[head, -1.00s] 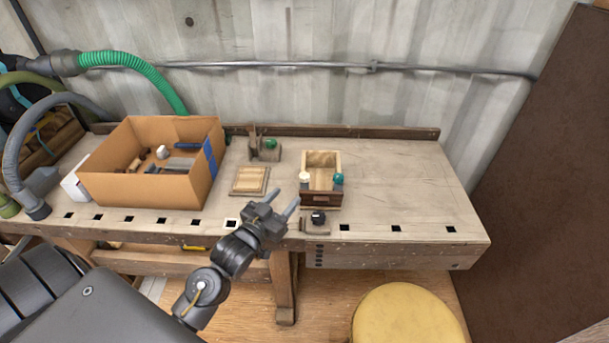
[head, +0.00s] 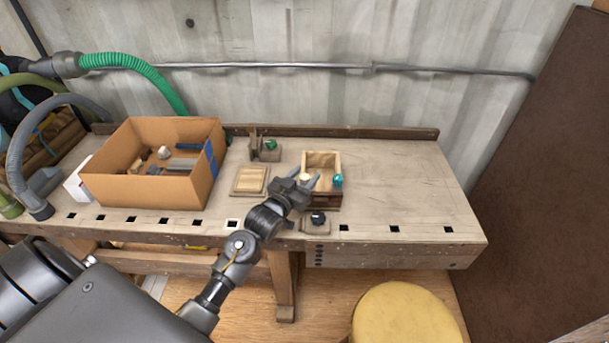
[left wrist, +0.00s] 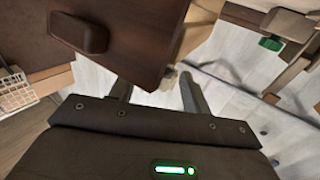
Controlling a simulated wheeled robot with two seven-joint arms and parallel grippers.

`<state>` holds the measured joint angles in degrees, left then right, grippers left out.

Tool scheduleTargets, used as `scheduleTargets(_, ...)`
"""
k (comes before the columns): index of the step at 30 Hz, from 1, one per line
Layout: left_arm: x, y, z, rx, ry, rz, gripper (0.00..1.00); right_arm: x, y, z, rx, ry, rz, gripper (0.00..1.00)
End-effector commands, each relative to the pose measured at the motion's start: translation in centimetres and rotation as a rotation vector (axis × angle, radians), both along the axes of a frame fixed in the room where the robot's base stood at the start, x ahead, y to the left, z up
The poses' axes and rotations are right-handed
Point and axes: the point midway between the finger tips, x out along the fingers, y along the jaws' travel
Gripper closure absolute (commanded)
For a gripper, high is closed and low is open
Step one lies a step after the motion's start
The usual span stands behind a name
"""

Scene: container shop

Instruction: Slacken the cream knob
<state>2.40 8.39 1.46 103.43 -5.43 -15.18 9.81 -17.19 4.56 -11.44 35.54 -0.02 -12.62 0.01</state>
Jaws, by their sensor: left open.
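The cream knob (head: 305,177) is at the left front corner of a small open wooden box (head: 322,159) on the bench. My left gripper (head: 306,177) is open, with its fingertips around the cream knob or right beside it. In the left wrist view, the two fingers (left wrist: 154,90) are spread apart. A cream shape that looks like the knob (left wrist: 168,79) shows between them, partly hidden by the box's dark brown front (left wrist: 130,45). I cannot tell whether a finger touches it. My right gripper is not in view.
A teal knob (head: 338,180) is on the box's right corner. A black knob (head: 318,217) sits at the bench's front edge. A green knob (head: 271,144) is behind. A cardboard box (head: 140,187) stands left; the bench's right side is clear.

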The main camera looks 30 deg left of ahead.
Motion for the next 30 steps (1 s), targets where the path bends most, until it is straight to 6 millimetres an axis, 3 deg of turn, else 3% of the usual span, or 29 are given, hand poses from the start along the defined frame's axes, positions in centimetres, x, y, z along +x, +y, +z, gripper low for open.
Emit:
scheduleTargets(9,0.24,-0.03,-0.06,0.000,0.001,0.000,0.52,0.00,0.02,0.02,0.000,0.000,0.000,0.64)
scheduleTargets(19,0.22,-0.02,-0.05,0.001,0.001,0.000,0.95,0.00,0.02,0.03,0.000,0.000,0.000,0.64)
scheduleTargets(30,0.25,-0.04,0.04,-0.001,0.000,0.130,0.96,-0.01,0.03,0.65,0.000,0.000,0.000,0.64)
